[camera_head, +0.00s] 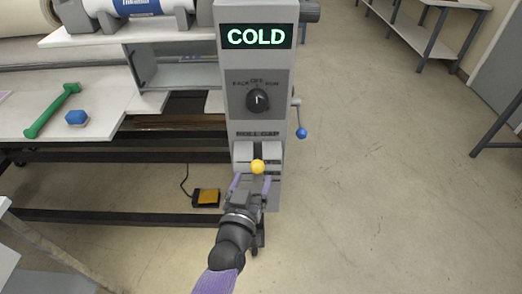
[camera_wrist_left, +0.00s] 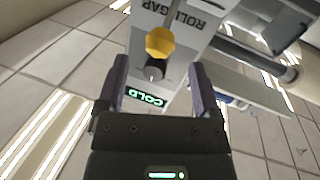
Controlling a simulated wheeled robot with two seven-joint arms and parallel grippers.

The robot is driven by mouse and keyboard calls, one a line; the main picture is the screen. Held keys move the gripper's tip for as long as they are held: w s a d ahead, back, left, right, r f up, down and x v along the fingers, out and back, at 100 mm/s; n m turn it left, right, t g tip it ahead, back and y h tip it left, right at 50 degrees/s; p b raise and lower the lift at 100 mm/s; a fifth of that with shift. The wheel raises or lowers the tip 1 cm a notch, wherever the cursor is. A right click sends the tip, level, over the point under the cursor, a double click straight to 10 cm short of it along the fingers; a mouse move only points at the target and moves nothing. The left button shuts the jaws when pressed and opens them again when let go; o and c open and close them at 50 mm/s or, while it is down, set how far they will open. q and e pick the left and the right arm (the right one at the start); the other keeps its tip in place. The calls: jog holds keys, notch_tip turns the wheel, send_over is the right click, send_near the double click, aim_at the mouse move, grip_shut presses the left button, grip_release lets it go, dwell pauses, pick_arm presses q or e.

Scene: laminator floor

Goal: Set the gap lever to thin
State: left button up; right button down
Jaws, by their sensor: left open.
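The gap lever has a yellow knob (camera_head: 258,166) and sits under the "ROLL GAP" label on the grey control column (camera_head: 245,190). In the left wrist view the yellow knob (camera_wrist_left: 160,42) is ahead of the jaws, roughly centred between them. My left gripper (camera_head: 251,184) is open, with its purple fingers just in front of and below the knob. I cannot tell whether either finger touches it. The lever's slot and position marks are partly hidden by the knob and gripper. My right gripper does not show.
Above the lever are a black rotary dial (camera_head: 258,100) and a lit "COLD" display (camera_head: 257,37). A blue-knobbed crank (camera_head: 301,132) sticks out at the column's right. A green wrench-like tool (camera_head: 52,110) and blue hex piece (camera_head: 76,118) lie on the left table. A yellow pedal (camera_head: 207,197) is on the floor.

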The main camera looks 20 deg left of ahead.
aim_at(258, 163)
pick_arm(q)
jog(key=w+b, duration=0.1)
jog(key=w, duration=0.6)
jog(key=shift+f, duration=0.15)
jog(key=shift+a, duration=0.1)
grip_shut()
